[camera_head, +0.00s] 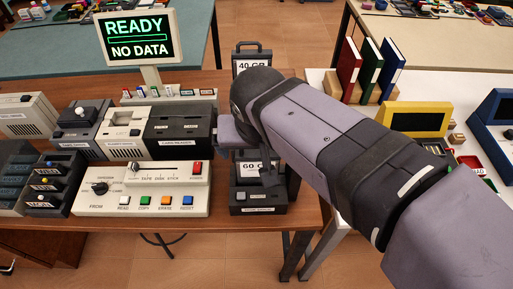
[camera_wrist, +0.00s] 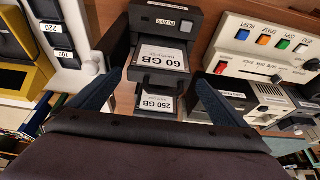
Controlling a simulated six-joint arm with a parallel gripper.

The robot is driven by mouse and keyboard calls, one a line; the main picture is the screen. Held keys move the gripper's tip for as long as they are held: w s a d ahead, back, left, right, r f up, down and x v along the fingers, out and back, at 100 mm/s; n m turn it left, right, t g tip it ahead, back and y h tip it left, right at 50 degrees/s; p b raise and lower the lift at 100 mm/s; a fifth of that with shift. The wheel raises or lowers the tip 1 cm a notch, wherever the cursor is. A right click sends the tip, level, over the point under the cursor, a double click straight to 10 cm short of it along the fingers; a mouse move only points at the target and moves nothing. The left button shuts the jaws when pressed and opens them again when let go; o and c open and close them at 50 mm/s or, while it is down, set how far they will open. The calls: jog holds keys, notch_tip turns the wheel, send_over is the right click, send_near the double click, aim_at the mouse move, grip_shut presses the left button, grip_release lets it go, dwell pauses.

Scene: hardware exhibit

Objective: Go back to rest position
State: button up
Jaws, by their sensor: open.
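My gripper (camera_head: 264,168) is at the end of my lilac and dark grey arm, which reaches in from the right in the head view. In the wrist view my gripper (camera_wrist: 160,88) shows two dark blue fingers, spread apart with nothing held between them. Whether a finger touches the unit is unclear.
A cream control panel (camera_head: 140,190) with coloured buttons stands left of the unit. A screen (camera_head: 139,38) reads READY, NO DATA. A 40 GB cartridge (camera_head: 251,60) stands behind my arm. Red, green and blue binders (camera_head: 368,72) and a yellow-framed display (camera_head: 414,120) are at right.

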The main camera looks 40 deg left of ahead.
jog(key=shift+w+r+p, duration=0.1)
jog(key=shift+r+p, duration=2.1)
jog(key=shift+r, duration=0.75)
jog(key=shift+w+d, duration=0.3)
jog(key=shift+w, duration=0.05)
jog(key=w+d+f+m+h+p, duration=0.1)
jog(key=w+d, duration=0.3)
jog(key=d, duration=0.3)
jog(key=w+d+f+h+p, duration=0.1)
jog(key=w+d+f, duration=0.1)
jog(key=w+d, duration=0.45)
jog(key=w+d+f+m+h+p, duration=0.1)
jog(key=w+d+h+p, duration=0.1)
jog(key=d, duration=0.7)
jog(key=s+d+f+m+g, duration=0.1)
jog(key=s+d+f+m, duration=0.2)
jog(key=d, duration=0.6)
jog(key=s+d+f+m+g+p, duration=0.1)
jog(key=s+d+f+m, duration=0.3)
jog(key=d, duration=0.6)
jog(key=shift+s+d+f+g+y+p, duration=0.3)
jog(key=shift+s+f+g+y, duration=0.25)
jog(key=shift+s, duration=0.35)
